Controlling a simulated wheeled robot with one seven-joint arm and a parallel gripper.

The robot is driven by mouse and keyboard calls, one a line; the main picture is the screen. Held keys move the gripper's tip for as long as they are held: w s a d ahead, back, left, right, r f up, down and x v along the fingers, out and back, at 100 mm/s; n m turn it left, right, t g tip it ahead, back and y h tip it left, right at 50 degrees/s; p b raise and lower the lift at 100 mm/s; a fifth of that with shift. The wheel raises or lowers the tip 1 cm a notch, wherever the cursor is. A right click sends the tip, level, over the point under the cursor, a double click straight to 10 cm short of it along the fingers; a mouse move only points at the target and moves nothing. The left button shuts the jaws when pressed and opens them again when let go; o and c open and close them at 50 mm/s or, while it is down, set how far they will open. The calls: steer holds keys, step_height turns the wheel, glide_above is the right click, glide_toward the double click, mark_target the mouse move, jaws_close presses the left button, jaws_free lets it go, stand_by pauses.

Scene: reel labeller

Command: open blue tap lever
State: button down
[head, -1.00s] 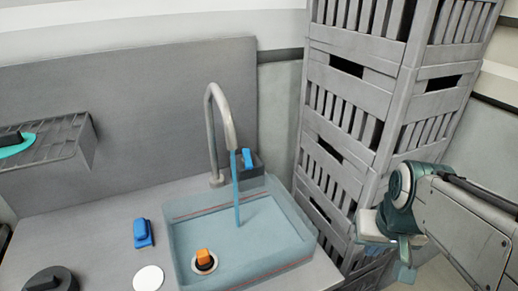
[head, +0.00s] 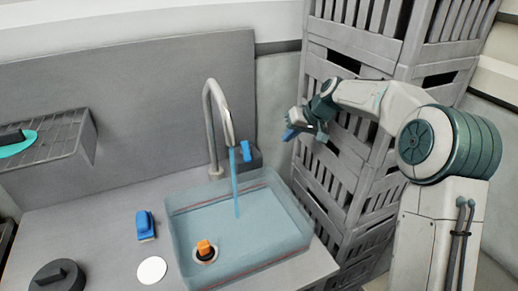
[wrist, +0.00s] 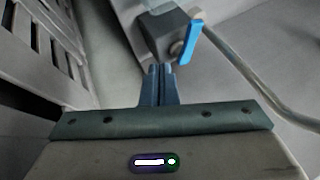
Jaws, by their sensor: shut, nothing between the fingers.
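The blue tap lever (head: 245,151) stands on a grey block behind the sink, right of the curved grey spout (head: 216,120). Blue water runs from the spout into the sink (head: 180,225). In the wrist view the lever (wrist: 186,44) sits tilted on the side of its grey block (wrist: 160,30), just beyond my fingertips and a little to the right. My gripper (head: 290,134) is right of the lever in the head view, in front of the crates, apart from it. In the wrist view my gripper's fingers (wrist: 158,70) are together and empty.
Grey stacked crates (head: 365,110) rise close behind my arm. The sink holds an orange-topped plug (head: 205,250). A blue object (head: 146,225), a white disc (head: 152,270) and a dark round knob (head: 58,277) lie on the counter. A rack (head: 50,140) is at left.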

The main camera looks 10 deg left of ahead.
mark_target(246, 151)
steer(key=w+a+f+p, duration=0.1)
steer(key=a+f+p, duration=0.3)
steer(key=a+f, duration=0.4)
steer(key=shift+a, duration=0.9)
steer(key=shift+f, duration=0.15)
